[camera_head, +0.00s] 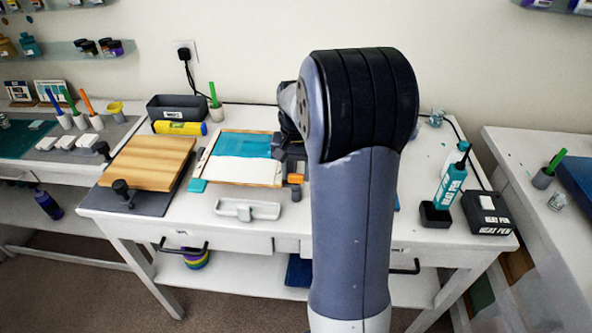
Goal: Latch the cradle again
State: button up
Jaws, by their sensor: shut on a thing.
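The cradle (207,152) is a wood-edged frame on the white table, holding a panel that is teal at the back and white in front. At its right edge is a grey fitting with an orange part (295,179), apparently the latch. My gripper (293,158) is at this right edge, mostly hidden behind my large arm link. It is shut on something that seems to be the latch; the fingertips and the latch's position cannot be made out.
A teal bottle (450,178) and black box (487,212) are at right.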

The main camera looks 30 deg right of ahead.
aim_at(298, 175)
jog(key=o, duration=1)
jog(key=shift+d, duration=0.1)
jog(key=shift+r, duration=0.2)
jog(key=shift+w+r+p, duration=0.1)
jog(key=shift+r+p, duration=0.4)
jog(key=shift+p, duration=0.05)
jog(key=r+p, duration=0.2)
jog(key=r, duration=0.1)
jog(key=r+p, duration=0.3)
jog(key=shift+s+r, duration=0.2)
jog(key=shift+r, duration=0.15)
jog(key=shift+f, duration=0.2)
